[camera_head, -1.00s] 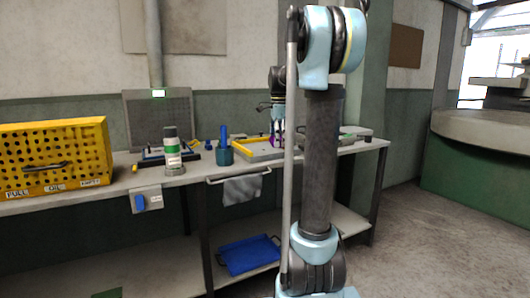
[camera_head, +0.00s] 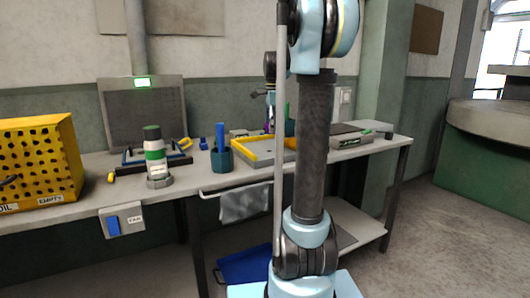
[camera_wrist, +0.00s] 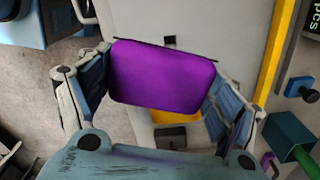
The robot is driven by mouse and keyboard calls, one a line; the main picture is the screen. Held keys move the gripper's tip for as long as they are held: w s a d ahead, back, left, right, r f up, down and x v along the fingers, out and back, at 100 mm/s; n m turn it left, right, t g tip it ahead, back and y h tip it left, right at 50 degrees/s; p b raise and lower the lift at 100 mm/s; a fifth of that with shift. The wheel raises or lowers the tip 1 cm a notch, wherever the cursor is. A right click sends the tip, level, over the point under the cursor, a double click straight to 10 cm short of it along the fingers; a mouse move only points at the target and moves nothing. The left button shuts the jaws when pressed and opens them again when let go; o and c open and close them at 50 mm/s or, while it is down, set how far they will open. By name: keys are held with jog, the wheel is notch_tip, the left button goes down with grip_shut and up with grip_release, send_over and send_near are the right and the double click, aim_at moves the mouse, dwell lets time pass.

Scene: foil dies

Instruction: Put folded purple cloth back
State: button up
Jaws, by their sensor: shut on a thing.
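The folded purple cloth (camera_wrist: 162,76) is a flat rounded block in the wrist view. My gripper (camera_wrist: 160,85) is shut on it, with one finger at its left side and one at its right. In the head view my gripper (camera_head: 269,115) is small and partly behind my own arm, over the back of the bench. Only a sliver of purple shows below it there. In the wrist view a pale surface lies under the cloth, with a yellow patch partly hidden below it. I cannot tell the gap between cloth and surface.
The bench (camera_head: 100,192) holds a yellow-rimmed tray (camera_head: 245,157), a teal cup (camera_head: 220,160), a green-and-white bottle (camera_head: 155,153) and a yellow perforated bin (camera_head: 38,160). A blue tray (camera_head: 243,267) lies on the lower shelf. Concrete floor is open at right.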

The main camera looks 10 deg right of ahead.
aim_at(265, 152)
jog(key=shift+w, duration=0.25)
jog(key=a+n, duration=0.1)
jog(key=a+r+n, duration=0.1)
jog(key=n, duration=0.1)
jog(key=shift+a, duration=0.3)
jog(key=shift+n, duration=0.6)
jog(key=shift+a+f, duration=0.15)
jog(key=shift+f, duration=1.5)
jog(key=shift+a+f, duration=0.15)
jog(key=shift+f, duration=1.5)
jog(key=shift+a+f, duration=0.15)
jog(key=shift+f, duration=1.5)
jog(key=o, duration=1.1)
